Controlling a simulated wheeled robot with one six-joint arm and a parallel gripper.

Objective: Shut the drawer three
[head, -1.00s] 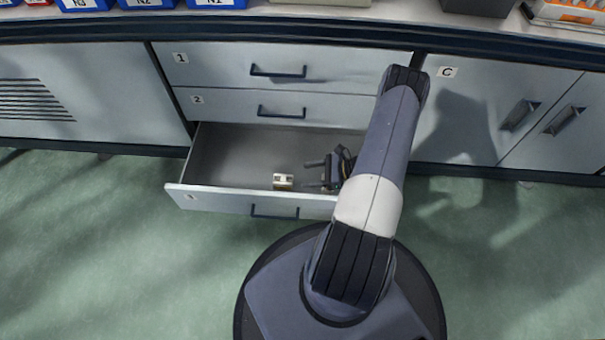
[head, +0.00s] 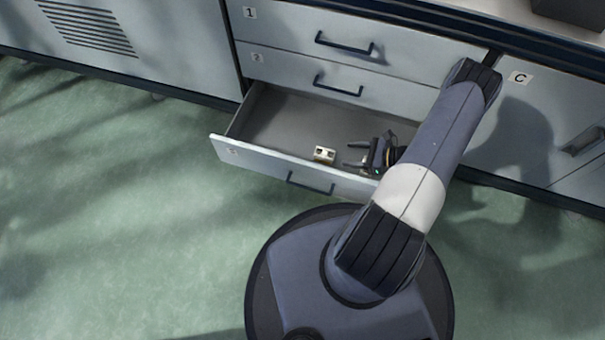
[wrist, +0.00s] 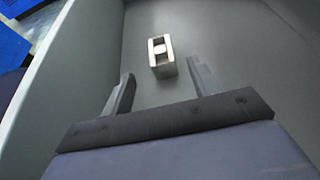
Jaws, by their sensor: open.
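Drawer three (head: 240,152) is the lowest drawer and is pulled out from the cabinet. Its handle (head: 310,184) is on the outer front face. My gripper (head: 352,156) is over the inside of the drawer, at its right part, with the fingers pointing left. In the wrist view the gripper (wrist: 160,88) is open, with its two fingers apart and nothing between them. A small pale metal block with a slot (head: 324,154) lies in the drawer just beyond the fingertips. It also shows in the wrist view (wrist: 162,57). My arm hides the drawer's right end.
Drawer one (head: 290,22) and drawer two (head: 285,70) above are shut. Cupboard C (head: 530,110) is shut at the right. The green floor (head: 110,210) left of my base is clear. A dark box (head: 570,10) stands on the counter at the top right.

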